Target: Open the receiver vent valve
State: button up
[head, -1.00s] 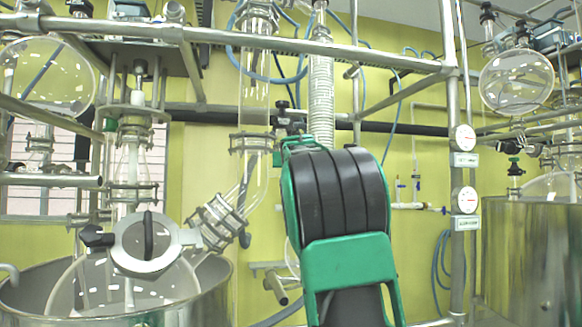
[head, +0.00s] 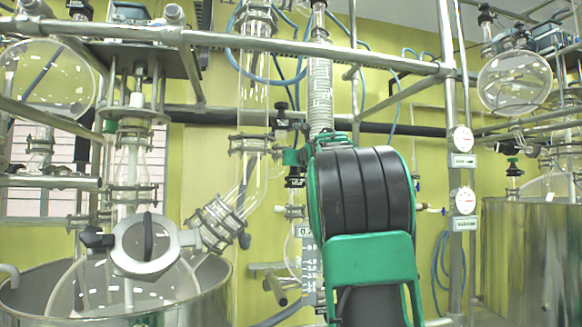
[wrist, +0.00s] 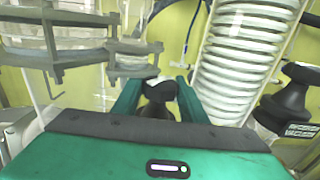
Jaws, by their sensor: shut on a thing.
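In the wrist view, the two green fingers of my gripper (wrist: 157,97) are shut on a small black valve knob (wrist: 160,92), one finger on each side. The knob's lower end is partly hidden by the gripper body. In the head view my black and green wrist hides the fingertips and the held knob. The graduated glass receiver (head: 309,268) shows just left of my wrist, partly covered by it. Above it is a black valve body with a white label (head: 295,182), too small to read. The valve's open or shut position cannot be told.
A ribbed condenser column (wrist: 238,60) stands close right of the fingers, with another labelled black handle (wrist: 290,105) beyond. Glass flanges with metal clamps (wrist: 60,50) are close on the left. A metal frame rail (head: 300,45) crosses above, and an upright post (head: 455,120) stands right.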

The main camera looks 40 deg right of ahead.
jog(key=shift+s+d+r+n+t+y, duration=0.15)
jog(key=shift+n+t+y, duration=0.1)
jog(key=shift+n+y, duration=0.25)
jog(key=shift+s+d+f+n+t+y, duration=0.15)
jog(key=shift+n+t+y, duration=0.15)
jog(key=shift+y, duration=0.3)
jog(key=shift+r, duration=0.15)
jog(key=shift+n+t+y, duration=0.35)
jog(key=shift+n+y, duration=0.35)
jog(key=shift+y, duration=0.2)
jog(key=shift+w+a+n+t+y, duration=0.15)
jog(key=shift+n+y, duration=0.55)
jog(key=shift+y, duration=0.4)
jog(key=shift+s+a+n+t+y, duration=0.15)
jog(key=shift+n+y, duration=0.55)
jog(key=shift+y, duration=0.4)
jog(key=shift+w+y, duration=0.1)
jog(key=shift+y, duration=0.2)
jog(key=o, duration=0.9)
jog(key=shift+c, duration=0.2)
